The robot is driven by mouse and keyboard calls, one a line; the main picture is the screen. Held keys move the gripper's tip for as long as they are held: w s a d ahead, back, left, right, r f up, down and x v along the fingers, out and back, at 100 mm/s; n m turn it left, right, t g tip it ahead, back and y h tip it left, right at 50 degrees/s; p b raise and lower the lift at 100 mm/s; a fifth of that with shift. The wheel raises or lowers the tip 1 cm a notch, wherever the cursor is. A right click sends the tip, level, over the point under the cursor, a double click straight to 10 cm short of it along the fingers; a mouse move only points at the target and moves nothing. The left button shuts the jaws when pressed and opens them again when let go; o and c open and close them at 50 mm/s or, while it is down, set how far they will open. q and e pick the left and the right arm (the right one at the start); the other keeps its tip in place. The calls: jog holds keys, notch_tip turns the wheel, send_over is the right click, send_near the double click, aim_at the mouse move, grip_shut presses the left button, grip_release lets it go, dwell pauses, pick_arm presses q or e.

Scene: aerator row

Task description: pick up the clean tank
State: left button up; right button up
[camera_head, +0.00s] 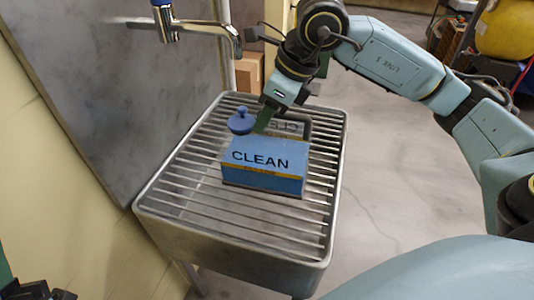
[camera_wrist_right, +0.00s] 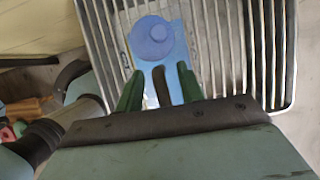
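The clean tank (camera_head: 265,170) is a blue box marked CLEAN with a yellow stripe, upright on a slatted metal stand. A round blue cap (camera_head: 240,121) shows at its far left; the cap also shows in the right wrist view (camera_wrist_right: 151,38). My right gripper (camera_head: 262,122) reaches down from above at the tank's far side, beside the cap. In the right wrist view its green fingers (camera_wrist_right: 160,88) stand apart, with a blue strip and a dark bar between them. I cannot tell whether they touch it. Part of what seems my left gripper (camera_head: 42,293) shows at the lower left corner.
The slatted metal stand (camera_head: 180,190) has free room left of and in front of the tank. A metal faucet (camera_head: 205,28) with a blue part juts from the wall panel above the stand. A cardboard box (camera_head: 249,72) stands behind it. Yellow equipment (camera_head: 507,28) is far right.

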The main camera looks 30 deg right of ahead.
grip_shut()
dwell(1.1)
jog(key=shift+w+r, duration=0.1)
jog(key=shift+r, duration=0.05)
